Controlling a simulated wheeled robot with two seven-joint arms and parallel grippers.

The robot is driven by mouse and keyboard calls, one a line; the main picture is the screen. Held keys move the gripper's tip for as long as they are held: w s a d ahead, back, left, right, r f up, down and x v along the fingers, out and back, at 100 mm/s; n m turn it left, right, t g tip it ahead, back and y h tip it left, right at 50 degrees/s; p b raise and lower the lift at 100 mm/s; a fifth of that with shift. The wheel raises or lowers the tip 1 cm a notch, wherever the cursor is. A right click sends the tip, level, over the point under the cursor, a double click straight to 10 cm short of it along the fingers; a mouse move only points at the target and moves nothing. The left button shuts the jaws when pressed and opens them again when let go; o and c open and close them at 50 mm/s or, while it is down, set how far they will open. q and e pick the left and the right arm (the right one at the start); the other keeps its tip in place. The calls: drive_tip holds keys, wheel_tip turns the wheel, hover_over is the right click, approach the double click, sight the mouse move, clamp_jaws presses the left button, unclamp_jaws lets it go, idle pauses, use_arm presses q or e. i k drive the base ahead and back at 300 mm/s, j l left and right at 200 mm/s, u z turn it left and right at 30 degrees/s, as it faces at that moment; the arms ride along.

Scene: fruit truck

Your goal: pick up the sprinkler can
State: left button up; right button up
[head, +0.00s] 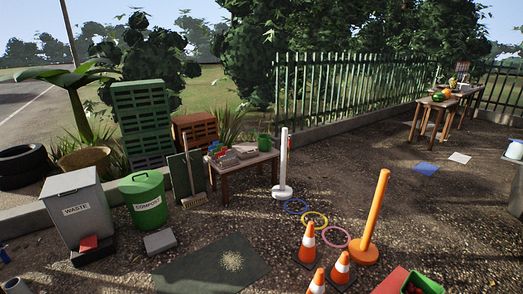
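I cannot pick out a sprinkler can for certain. A small pale grey vessel (514,150) is cut off by the right edge of the head view; it is too small and cropped to name. A green container (264,142) stands at the right end of a small wooden table (250,166), among small tools; I see no clear spout on it. Neither of my grippers shows in the head view.
Orange cones (308,240), an orange post (374,222), a white post (283,165) and coloured rings (335,237) stand or lie mid-ground. Grey waste bin (76,209) and green compost bin (145,202) are left. A dark mat (195,272) lies in front. Open gravel (440,210) is right.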

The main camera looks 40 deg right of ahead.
sight(265, 142)
drive_tip(key=i+l+z, duration=0.25)
drive_tip(key=i, duration=0.3)
drive_tip(key=i+l+z, duration=0.2)
drive_tip(key=i, duration=0.35)
drive_tip(key=i+z, duration=0.25)
drive_tip(key=i, duration=0.3)
drive_tip(key=i+j+z, duration=0.25)
drive_tip(key=i, duration=0.35)
drive_tip(key=i+j+z, duration=0.2)
drive_tip(key=i, duration=0.35)
drive_tip(key=i+j+z, duration=0.25)
drive_tip(key=i, duration=0.3)
drive_tip(key=i+l+z, duration=0.25)
drive_tip(key=i+z, duration=0.7)
drive_tip(key=i, duration=0.3)
drive_tip(key=i+j+z, duration=0.3)
drive_tip(key=i+z, duration=0.5)
drive_tip(key=i, duration=1.15)
drive_tip(key=i+j+u, duration=0.15)
drive_tip(key=i+u, duration=0.55)
drive_tip(key=u, duration=0.15)
drive_tip(key=i+u, duration=0.4)
drive_tip(key=i+l+u, duration=0.2)
drive_tip(key=i+u, duration=0.2)
drive_tip(key=k, duration=0.05)
